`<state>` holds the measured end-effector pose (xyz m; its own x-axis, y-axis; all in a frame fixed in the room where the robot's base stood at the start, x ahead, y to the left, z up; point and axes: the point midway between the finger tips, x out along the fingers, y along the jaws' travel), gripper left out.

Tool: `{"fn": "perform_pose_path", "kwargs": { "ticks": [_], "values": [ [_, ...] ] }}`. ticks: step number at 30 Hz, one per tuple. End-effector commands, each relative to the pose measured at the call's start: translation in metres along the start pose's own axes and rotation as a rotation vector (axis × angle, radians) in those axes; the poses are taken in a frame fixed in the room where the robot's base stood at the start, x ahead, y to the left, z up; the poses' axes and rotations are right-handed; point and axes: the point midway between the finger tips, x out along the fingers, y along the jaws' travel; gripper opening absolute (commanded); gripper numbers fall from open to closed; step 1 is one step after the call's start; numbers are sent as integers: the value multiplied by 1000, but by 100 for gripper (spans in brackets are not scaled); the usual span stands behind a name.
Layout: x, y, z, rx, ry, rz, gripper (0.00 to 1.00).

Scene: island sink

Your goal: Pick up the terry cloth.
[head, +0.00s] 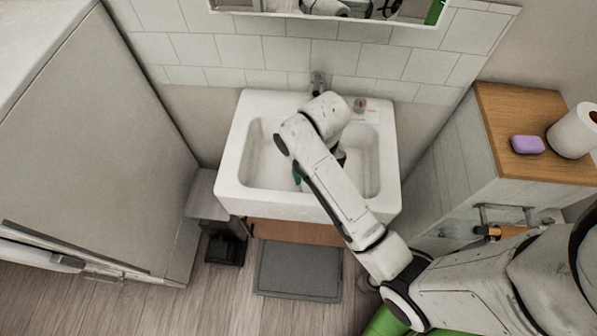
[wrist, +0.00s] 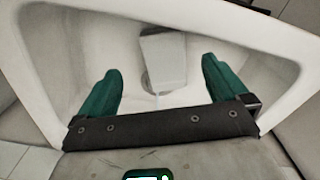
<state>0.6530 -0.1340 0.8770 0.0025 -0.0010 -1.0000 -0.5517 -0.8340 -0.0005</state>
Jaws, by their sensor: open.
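My gripper (wrist: 161,66) is open, with its two green fingers spread apart inside the white sink basin (wrist: 45,50). A light grey, folded-looking piece (wrist: 163,50) lies in the basin ahead of and between the fingers. It looks like the terry cloth, but I cannot tell for sure. No contact between it and the fingers shows. In the head view my gripper (head: 318,168) is mostly hidden under my arm, with only bits of green finger showing over the sink (head: 232,190). No cloth can be made out there.
The faucet (head: 317,83) stands at the sink's back edge. A small clear item (head: 360,103) is at the back right rim. A purple soap (head: 527,144) and a paper roll (head: 576,130) are on the wooden cabinet top (head: 500,105). A grey mat (head: 299,268) lies below the sink.

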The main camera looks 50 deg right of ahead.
Motion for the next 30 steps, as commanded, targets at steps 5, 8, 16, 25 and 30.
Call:
{"fn": "perform_pose_path", "kwargs": {
  "ticks": [5,8,16,25,30],
  "values": [
    [18,2,-1,10,-7,2,100],
    [34,2,-1,10,-8,2,100],
    [57,1,-2,8,-4,1,100],
    [95,-3,-1,9,-6,2,100],
    [108,-3,-1,8,-4,1,100]
  ]
}}
